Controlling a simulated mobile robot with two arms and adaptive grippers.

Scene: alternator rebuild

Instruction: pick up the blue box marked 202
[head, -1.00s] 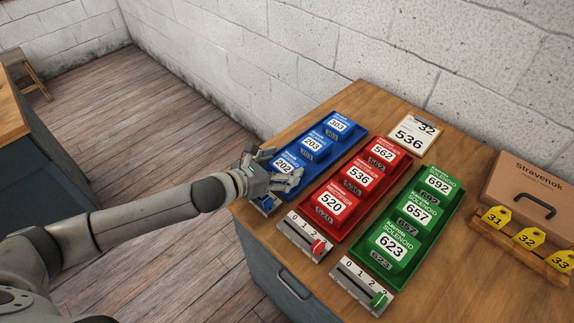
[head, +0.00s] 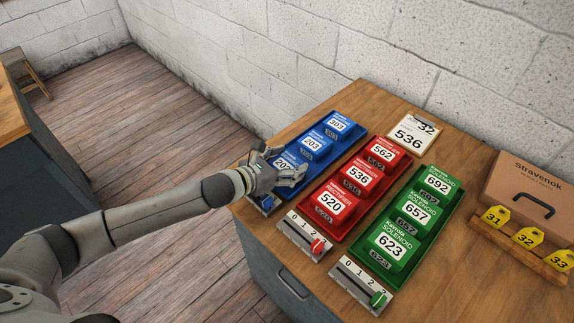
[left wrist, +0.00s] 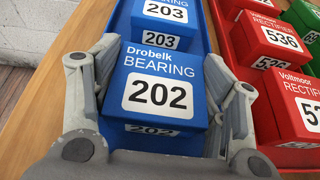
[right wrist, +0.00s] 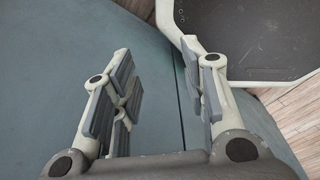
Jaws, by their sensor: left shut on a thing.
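The blue box marked 202 (left wrist: 160,88) reads "Drobelk BEARING" and sits between the fingers of my left gripper (left wrist: 157,80) in the left wrist view. The fingers are shut on its two sides. In the head view the box (head: 283,162) is partly hidden by my left gripper (head: 288,177), at the near end of the blue tray (head: 358,135). Whether it is lifted off the tray, I cannot tell. My right gripper (right wrist: 160,100) is open and empty in the right wrist view, over a blue-grey surface.
Blue boxes 203 (head: 313,145) and 303 (head: 338,126) stand behind in the same tray. A red tray (head: 318,232) and a green tray (head: 398,280) of boxes stand to the right. A brown case (head: 535,190) is at the far right.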

